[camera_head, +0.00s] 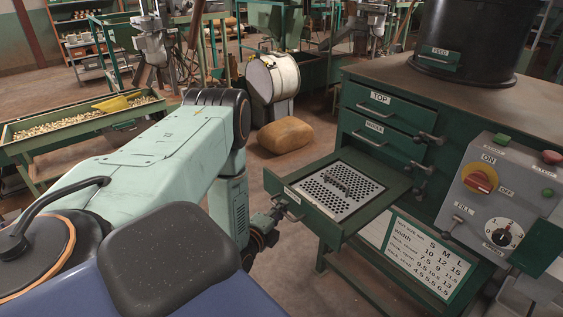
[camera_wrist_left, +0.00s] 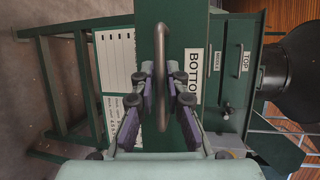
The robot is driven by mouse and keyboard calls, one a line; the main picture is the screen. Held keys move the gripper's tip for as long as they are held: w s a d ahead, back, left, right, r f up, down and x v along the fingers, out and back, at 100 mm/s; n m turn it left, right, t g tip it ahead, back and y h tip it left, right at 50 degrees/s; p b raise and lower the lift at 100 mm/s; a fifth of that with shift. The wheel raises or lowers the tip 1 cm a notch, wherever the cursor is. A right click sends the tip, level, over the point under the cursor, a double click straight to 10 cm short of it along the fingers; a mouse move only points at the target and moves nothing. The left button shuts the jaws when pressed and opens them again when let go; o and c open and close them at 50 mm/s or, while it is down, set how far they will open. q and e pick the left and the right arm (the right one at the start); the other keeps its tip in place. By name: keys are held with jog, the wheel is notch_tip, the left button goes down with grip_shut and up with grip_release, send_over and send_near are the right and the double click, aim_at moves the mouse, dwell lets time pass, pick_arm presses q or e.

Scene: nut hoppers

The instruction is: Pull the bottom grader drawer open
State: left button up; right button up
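The bottom grader drawer (camera_head: 336,223) stands pulled out from the green cabinet, with a perforated metal tray (camera_head: 336,190) inside. Its bar handle (camera_head: 289,207) is on the front face. In the left wrist view, the handle (camera_wrist_left: 163,38) runs between the two fingers of my left gripper (camera_wrist_left: 160,72), beside a label reading BOTTOM (camera_wrist_left: 192,72). The fingers are apart, with a gap visible on each side of the bar. In the head view, my left gripper (camera_head: 272,217) is at the handle, partly hidden by my arm. My right gripper is not in view.
Above are the shut middle drawer (camera_head: 375,141) and top drawer (camera_head: 385,108). A grey control box (camera_head: 487,195) with a red knob is at the right. A brown sack (camera_head: 285,135) lies on the floor behind my left arm. A nut trough (camera_head: 75,125) stands at the left.

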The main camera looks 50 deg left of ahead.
pick_arm(q)
jog(key=o, duration=0.3)
jog(key=shift+w+d, duration=0.1)
jog(key=v, duration=1.2)
jog(key=shift+r, duration=0.1)
